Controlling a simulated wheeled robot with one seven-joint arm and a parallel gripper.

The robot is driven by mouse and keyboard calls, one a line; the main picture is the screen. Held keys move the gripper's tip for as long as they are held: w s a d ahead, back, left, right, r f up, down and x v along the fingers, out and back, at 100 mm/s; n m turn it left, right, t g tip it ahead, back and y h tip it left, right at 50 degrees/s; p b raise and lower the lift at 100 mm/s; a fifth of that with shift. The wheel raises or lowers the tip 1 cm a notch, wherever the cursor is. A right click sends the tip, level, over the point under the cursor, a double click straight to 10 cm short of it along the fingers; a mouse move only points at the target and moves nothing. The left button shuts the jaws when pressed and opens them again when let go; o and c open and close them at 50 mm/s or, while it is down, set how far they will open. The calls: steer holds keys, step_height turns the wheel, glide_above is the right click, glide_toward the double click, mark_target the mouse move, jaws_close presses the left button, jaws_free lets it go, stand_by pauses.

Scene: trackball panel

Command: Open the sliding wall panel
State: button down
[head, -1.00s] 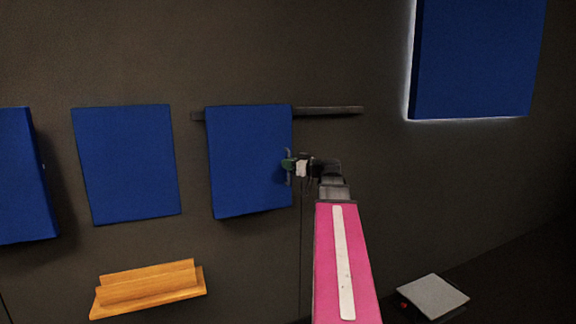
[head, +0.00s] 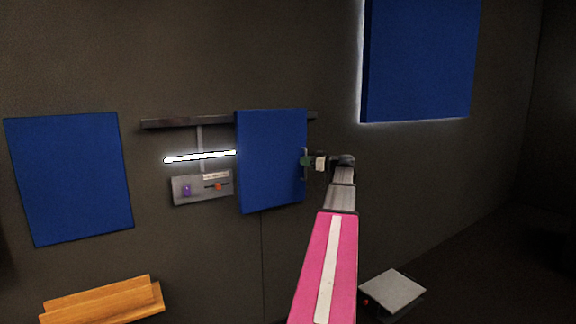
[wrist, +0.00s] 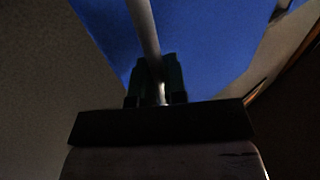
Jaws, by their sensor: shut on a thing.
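The blue sliding panel (head: 270,160) hangs from a dark rail (head: 185,122) on the wall and covers the rail's right part. My gripper (head: 307,161) is at the panel's right edge, shut on its handle (head: 304,176). In the wrist view the pale handle bar (wrist: 144,28) runs between the green fingers of my gripper (wrist: 157,84), with the blue panel (wrist: 205,45) behind. Left of the panel, a grey control box (head: 203,198) with a purple and an orange part is uncovered, below a bright light strip (head: 195,157).
Another blue panel (head: 70,178) is on the wall at the left, and a large backlit one (head: 420,60) is at the upper right. A wooden ledge (head: 105,302) is at the lower left. A grey pedestal (head: 392,289) stands right of my arm.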

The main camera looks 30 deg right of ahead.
steer(key=d, duration=0.6)
steer(key=c, duration=1.5)
jaws_free()
steer(key=shift+o, duration=0.2)
steer(key=v, duration=1)
steer(key=shift+s+d, duration=0.2)
steer(key=shift+s, duration=0.1)
